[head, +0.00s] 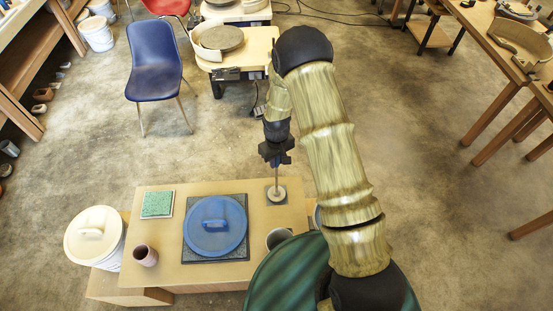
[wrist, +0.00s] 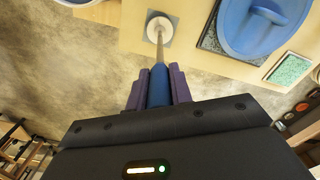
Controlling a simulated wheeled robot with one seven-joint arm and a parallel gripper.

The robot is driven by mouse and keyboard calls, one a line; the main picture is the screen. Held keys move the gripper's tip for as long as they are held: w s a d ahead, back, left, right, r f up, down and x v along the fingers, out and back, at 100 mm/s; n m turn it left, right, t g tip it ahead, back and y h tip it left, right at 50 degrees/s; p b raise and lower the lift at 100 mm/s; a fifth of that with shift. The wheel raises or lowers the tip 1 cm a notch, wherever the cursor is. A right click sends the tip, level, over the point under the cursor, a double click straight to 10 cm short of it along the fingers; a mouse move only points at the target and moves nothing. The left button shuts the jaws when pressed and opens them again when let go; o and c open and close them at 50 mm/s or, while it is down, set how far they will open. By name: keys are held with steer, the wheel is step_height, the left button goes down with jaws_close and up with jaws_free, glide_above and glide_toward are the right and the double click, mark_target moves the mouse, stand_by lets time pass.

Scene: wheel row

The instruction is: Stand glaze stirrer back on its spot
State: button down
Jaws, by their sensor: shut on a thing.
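The glaze stirrer has a blue handle, a thin rod and a pale round disc at its foot (head: 276,193). It also shows in the wrist view (wrist: 158,62). My gripper (head: 275,160) is shut on the blue handle, with purple fingers on either side of it in the wrist view (wrist: 155,88). The stirrer hangs about upright, disc down, over a small grey square (head: 283,201) near the table's right end. The disc lies within the square's outline in both views. I cannot tell whether it touches the square.
A blue lid (head: 215,226) lies on a dark mat left of the stirrer. A green tile (head: 157,204), a brown cup (head: 146,255) and a grey cup (head: 278,238) stand on the same table (head: 180,275). A white lidded bucket (head: 95,238) is at left.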

steer(key=shift+f+b, duration=0.45)
steer(key=shift+f, duration=0.15)
steer(key=c, duration=1.2)
jaws_free()
steer(key=shift+o, duration=0.2)
steer(key=shift+r, duration=0.1)
steer(key=shift+r+p, duration=2.5)
steer(key=shift+r, duration=1.45)
